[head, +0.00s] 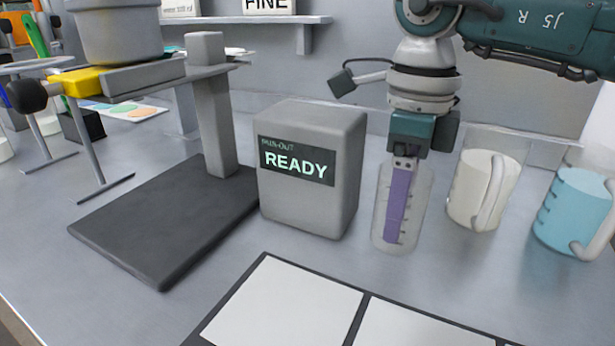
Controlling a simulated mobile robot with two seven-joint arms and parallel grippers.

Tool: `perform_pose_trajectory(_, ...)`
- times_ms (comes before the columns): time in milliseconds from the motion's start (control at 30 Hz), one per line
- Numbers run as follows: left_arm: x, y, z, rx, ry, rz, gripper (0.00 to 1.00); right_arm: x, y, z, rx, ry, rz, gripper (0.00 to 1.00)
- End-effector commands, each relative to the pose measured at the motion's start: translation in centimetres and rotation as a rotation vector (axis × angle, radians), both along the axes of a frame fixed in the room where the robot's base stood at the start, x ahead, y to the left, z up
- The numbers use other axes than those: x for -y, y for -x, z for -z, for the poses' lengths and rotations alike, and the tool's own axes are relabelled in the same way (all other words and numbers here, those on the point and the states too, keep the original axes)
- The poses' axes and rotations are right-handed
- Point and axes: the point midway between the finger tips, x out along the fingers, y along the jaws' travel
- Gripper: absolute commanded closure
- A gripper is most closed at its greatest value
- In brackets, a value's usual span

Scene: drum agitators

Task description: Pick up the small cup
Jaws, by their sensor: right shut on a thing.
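The small cup (417,215) is a clear, empty-looking tumbler, upright at the right of the middle in the head view. My right gripper (395,236) comes down from above, pointing straight down at the cup. Its purple finger shows through or inside the clear wall, and the jaws are shut on the cup. The other finger is hidden, so which sides of the wall they grip is unclear. I cannot tell whether the cup's base touches the bench. My left gripper is not in view.
A grey READY box (310,168) stands close left of the cup. A measuring jug with cream contents (483,190) and one with blue liquid (572,210) stand close right. A stand with a dark base (150,232) is at left. White panels (285,305) lie in front.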

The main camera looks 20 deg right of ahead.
Motion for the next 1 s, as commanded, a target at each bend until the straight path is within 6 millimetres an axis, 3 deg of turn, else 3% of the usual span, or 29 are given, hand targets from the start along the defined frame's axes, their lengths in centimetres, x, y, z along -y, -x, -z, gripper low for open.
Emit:
perform_pose_trajectory(33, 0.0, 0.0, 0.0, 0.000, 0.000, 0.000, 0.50, 0.0, 0.0, 0.0, 0.000, 0.000, 0.000, 0.51)
perform_pose_trajectory(267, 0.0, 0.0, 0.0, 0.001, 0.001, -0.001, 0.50, 0.0, 0.0, 0.0, 0.000, 0.000, 0.000, 0.77)
perform_pose_trajectory(667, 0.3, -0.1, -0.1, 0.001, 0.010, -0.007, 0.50, 0.0, -0.1, -1.0, 0.002, -0.001, 0.001, 0.77)
perform_pose_trajectory(867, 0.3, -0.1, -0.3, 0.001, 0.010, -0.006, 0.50, 0.0, -0.2, -4.4, 0.006, 0.000, 0.000, 0.77)
perform_pose_trajectory(1000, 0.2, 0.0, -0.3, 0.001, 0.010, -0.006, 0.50, 0.0, -0.2, -8.6, 0.009, 0.000, 0.000, 0.77)
